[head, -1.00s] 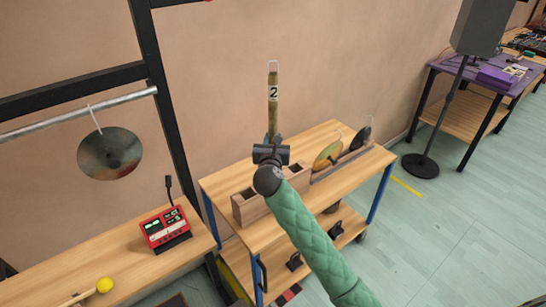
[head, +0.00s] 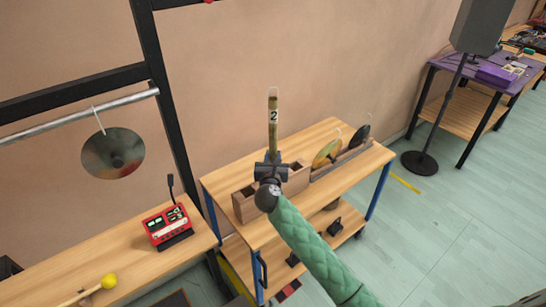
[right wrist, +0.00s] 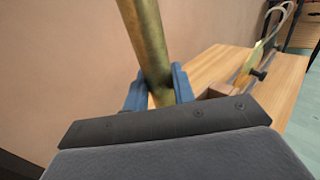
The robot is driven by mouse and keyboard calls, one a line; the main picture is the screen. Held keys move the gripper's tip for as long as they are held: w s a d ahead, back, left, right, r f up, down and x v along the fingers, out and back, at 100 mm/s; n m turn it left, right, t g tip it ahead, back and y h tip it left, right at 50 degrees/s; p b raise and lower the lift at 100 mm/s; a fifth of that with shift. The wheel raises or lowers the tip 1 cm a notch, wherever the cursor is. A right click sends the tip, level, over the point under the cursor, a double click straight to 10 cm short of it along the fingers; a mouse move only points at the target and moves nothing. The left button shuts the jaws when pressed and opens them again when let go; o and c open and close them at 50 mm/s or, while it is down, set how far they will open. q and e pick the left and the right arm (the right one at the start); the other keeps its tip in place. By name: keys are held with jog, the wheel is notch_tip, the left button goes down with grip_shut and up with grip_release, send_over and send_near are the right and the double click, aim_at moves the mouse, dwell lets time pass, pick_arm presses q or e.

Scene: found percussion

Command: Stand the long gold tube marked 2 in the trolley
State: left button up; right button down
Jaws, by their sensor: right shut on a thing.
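The long gold tube marked 2 (head: 273,125) is upright in the head view, with a loop of cord at its top. My right gripper (head: 271,165) is shut on it, and in the right wrist view the tube (right wrist: 147,40) rises between the blue fingers (right wrist: 158,92). The trolley (head: 335,133) has a wooden top and blue legs. A wooden block with square openings (head: 243,207) stands on its top, just behind and below my gripper. The tube's lower end is hidden by my gripper and arm, so I cannot tell whether it is inside an opening. My left gripper is out of view.
A rack with round discs (head: 345,160) stands on the trolley's right part. A bench at left holds a red device (head: 167,228) and a yellow-headed mallet (head: 108,281). A metal disc (head: 112,153) hangs from a bar. A speaker stand (head: 420,163) is on the floor at right.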

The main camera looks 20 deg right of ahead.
jog(key=c, duration=1.6)
grip_release()
jog(key=shift+f, duration=0.15)
jog(key=o, duration=0.5)
jog(key=shift+c, duration=0.2)
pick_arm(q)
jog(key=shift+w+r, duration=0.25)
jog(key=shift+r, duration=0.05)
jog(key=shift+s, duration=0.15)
pick_arm(e)
jog(key=shift+r, duration=0.2)
pick_arm(q)
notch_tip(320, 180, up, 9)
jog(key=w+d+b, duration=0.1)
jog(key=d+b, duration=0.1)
jog(key=b, duration=0.1)
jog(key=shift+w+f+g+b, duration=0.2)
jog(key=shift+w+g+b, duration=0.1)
pick_arm(e)
jog(key=v, duration=1.2)
